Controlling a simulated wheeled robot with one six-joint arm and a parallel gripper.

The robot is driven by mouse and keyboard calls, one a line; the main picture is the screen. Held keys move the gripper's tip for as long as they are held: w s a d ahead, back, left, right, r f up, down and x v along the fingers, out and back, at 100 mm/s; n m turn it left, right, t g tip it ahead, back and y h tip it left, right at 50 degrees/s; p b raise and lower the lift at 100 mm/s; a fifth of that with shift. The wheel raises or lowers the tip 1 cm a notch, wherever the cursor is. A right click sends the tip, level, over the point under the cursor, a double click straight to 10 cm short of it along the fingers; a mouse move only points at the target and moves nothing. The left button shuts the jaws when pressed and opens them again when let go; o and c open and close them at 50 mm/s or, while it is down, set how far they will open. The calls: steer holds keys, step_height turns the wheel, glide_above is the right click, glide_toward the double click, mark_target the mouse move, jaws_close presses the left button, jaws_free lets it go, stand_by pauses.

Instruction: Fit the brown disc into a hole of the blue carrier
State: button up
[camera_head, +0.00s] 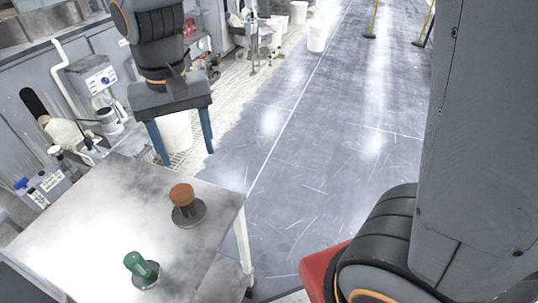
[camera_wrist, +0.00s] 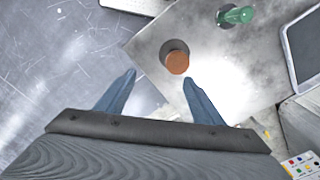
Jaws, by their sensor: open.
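The brown disc (camera_head: 181,193) sits on a round dark grey base on the grey metal table, near its right edge. It also shows in the wrist view (camera_wrist: 177,63), just beyond my fingertips and between their lines. My gripper (camera_head: 187,158) is in the air above and behind the table's far edge, fingers pointing down. Its two blue fingers are spread wide with nothing between them, as the wrist view (camera_wrist: 160,80) also shows. I cannot make out a blue carrier with holes in either view.
A green knobbed piece (camera_head: 137,264) on a dark round base stands on the table (camera_head: 85,215) nearer me. A white bucket (camera_head: 175,130) stands behind my gripper. The floor to the right is open.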

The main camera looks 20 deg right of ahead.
steer(key=s+d+f, duration=0.1)
steer(key=d+f, duration=0.2)
steer(key=d, duration=0.7)
steer(key=s+d+f, duration=0.2)
steer(key=d+f, duration=0.2)
steer(key=d, duration=0.6)
steer(key=shift+s+f+m+t, duration=0.25)
steer(key=shift+m+t, duration=0.15)
